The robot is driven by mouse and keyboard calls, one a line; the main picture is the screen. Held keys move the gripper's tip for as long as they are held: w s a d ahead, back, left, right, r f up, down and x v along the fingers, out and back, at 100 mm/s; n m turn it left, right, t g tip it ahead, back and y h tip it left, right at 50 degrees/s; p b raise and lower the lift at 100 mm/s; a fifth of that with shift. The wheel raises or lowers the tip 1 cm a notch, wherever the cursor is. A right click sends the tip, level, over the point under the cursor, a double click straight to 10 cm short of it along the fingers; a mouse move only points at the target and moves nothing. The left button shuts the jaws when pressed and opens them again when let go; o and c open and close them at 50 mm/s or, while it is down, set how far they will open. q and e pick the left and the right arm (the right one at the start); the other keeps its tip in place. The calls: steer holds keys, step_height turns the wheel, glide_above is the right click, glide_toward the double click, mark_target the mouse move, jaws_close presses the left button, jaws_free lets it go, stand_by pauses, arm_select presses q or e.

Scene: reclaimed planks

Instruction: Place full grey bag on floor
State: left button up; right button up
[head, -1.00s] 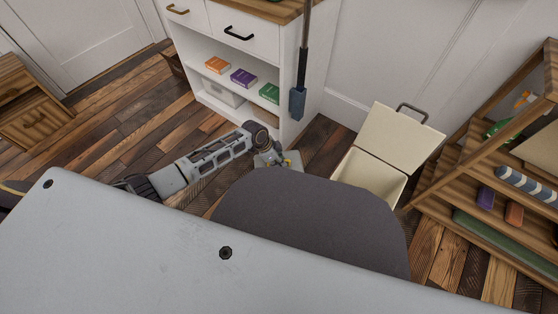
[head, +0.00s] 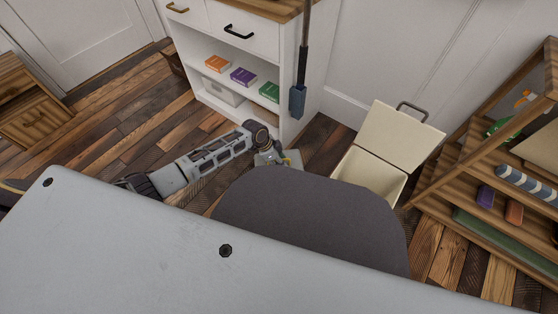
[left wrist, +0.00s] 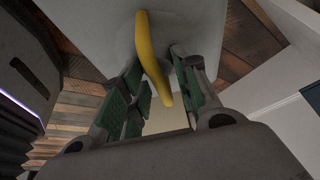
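The light grey bag (head: 264,161) is low by the floor in the head view, in front of the white cabinet and largely hidden by my arm and body. Its yellow handle (left wrist: 152,60) crosses the middle of the left wrist view, with the bag's grey surface (left wrist: 105,22) behind it. My left gripper (left wrist: 157,62) has its green-padded fingers on either side of the handle, with gaps between, so it looks open around it. The same gripper shows small in the head view (head: 281,155). Whether the bag's base rests on the floor is hidden. My right gripper is not in view.
A white cabinet (head: 236,59) with books stands behind the bag. A cream box (head: 372,170) with its lid raised stands to the right, beside a wooden shelf unit (head: 466,180). A wooden drawer unit (head: 28,105) is far left. Plank floor (head: 120,115) is clear between.

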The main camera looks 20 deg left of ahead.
arm_select(q)
steer(key=shift+r, duration=0.15)
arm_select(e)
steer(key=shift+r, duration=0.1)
arm_select(q)
steer(key=shift+p+v, duration=0.5)
steer(key=shift+v, duration=0.3)
steer(key=p+v, duration=0.4)
steer(key=v, duration=0.4)
steer(key=shift+s+a+r, duration=0.1)
steer(key=shift+a+r, duration=0.05)
steer(key=shift+r, duration=0.2)
steer(key=shift+v, duration=0.75)
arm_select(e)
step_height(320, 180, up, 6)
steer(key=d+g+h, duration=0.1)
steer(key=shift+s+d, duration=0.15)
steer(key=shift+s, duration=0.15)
arm_select(q)
steer(key=shift+s, duration=0.1)
steer(key=s+d+n+t+h, duration=0.2)
steer(key=s+d+n, duration=0.2)
steer(key=s+d, duration=0.75)
steer(key=s+a+r+n+t+y, duration=0.1)
steer(key=s+a+n+t+y, duration=0.1)
steer(key=s+a+n, duration=0.2)
steer(key=shift+s+a+r+n, duration=0.4)
steer(key=shift+s+n, duration=1.1)
steer(key=shift+s, duration=0.65)
